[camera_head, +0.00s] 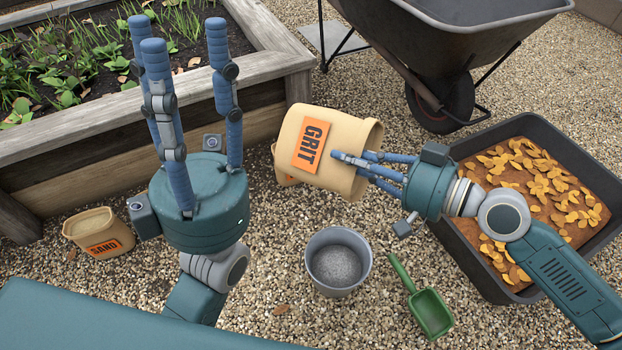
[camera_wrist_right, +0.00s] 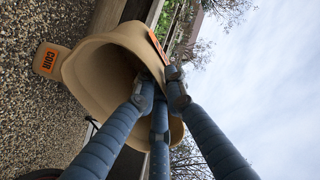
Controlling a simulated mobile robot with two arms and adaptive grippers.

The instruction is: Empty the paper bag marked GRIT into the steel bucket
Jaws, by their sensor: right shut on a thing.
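The tan paper bag marked GRIT (camera_head: 292,140) is held tilted on its side above the gravel, up and left of the steel bucket. Its rim faces right, toward my right gripper (camera_head: 352,162), whose fingers are shut on the wall near the rim. In the right wrist view the bag's open mouth (camera_wrist_right: 95,75) shows bare tan inside; the deepest part is hidden. The steel bucket (camera_head: 318,248) stands upright on the gravel with grey grit (camera_head: 338,266) in it. My left gripper (camera_head: 178,34) is open and empty, fingers pointing up, left of the bag.
A bag marked SAND (camera_head: 100,232) stands at left by the wooden raised bed (camera_head: 70,150). A green scoop (camera_head: 430,312) lies right of the bucket. A black tray (camera_head: 560,145) and wheelbarrow (camera_head: 440,40) stand at right.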

